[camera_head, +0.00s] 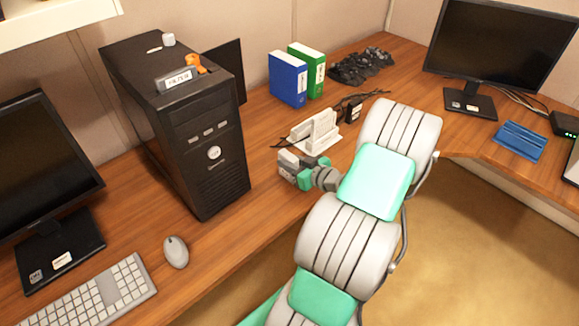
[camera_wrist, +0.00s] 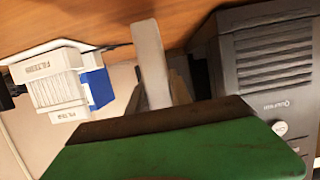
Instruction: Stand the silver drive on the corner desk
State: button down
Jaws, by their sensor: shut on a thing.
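My gripper (camera_head: 303,172) is over the front edge of the corner desk (camera_head: 258,140), between the black computer tower and a white holder. It is shut on a light grey piece that appears to be the silver drive (camera_head: 288,158). In the wrist view the silver drive (camera_wrist: 150,65) shows as a pale narrow bar sticking out past the dark jaw edge. The gripper's green body hides its lower part. I cannot tell whether the drive touches the desk.
The black tower (camera_head: 205,150) stands left of my gripper. A white labelled holder (camera_head: 322,130) stands close behind it, with blue (camera_head: 288,80) and green (camera_head: 308,70) binders farther back. A mouse (camera_head: 175,252), keyboard (camera_head: 100,300) and monitor (camera_head: 42,165) are at left.

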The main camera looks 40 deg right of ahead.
jog(key=shift+f, duration=1.7)
jog(key=c, duration=1.2)
grip_release()
jog(key=shift+o, duration=0.2)
jog(key=shift+r, duration=0.1)
